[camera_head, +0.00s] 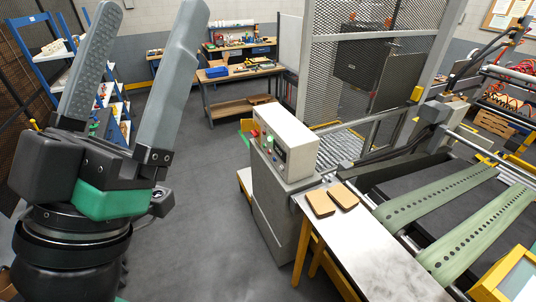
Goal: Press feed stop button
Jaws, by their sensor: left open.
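A cream control box (294,134) stands on a grey pedestal (268,188) near the middle of the view. Its left-facing panel carries small coloured buttons and a dark display. A small red button (256,133) shows on that panel; the labels are too small to read, so I cannot tell which is feed stop. My left gripper (150,10) is at the left of the view, fingers pointing up and spread apart with nothing between them. It is well left of the control box and touches nothing. My right gripper is out of view.
A metal table (370,255) with two brown blocks (330,201) stands right of the pedestal. A conveyor with green perforated strips (435,194) fills the right. A mesh cage stands behind the box. Open grey floor (205,200) lies between gripper and pedestal.

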